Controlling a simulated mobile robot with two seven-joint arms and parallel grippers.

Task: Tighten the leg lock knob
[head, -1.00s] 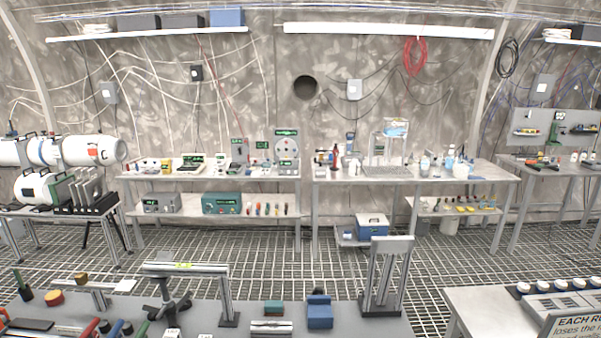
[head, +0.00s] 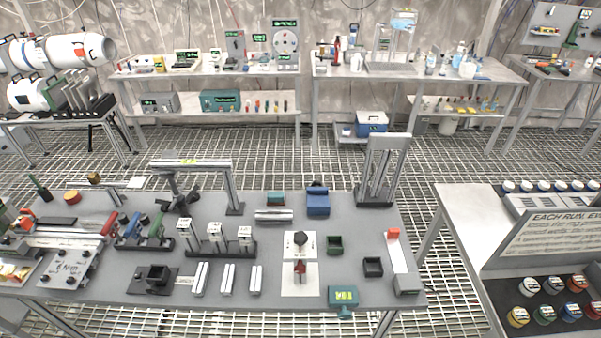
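Neither of my grippers shows in the head view. The grey workbench (head: 330,212) stands in front of me with several fixtures on it. A dark knob-like part (head: 301,241) sits on a white plate near the middle of the bench. A small red part (head: 299,268) stands on another white plate just in front of it. A black stand with splayed legs (head: 178,203) stands under a metal beam (head: 190,163) at the left. I cannot tell which part, if any of these, is the leg lock knob.
An upright metal frame (head: 384,170) stands at the bench's back right. A white side table (head: 462,215) is at the right, with a grated floor gap between. Further benches line the wall.

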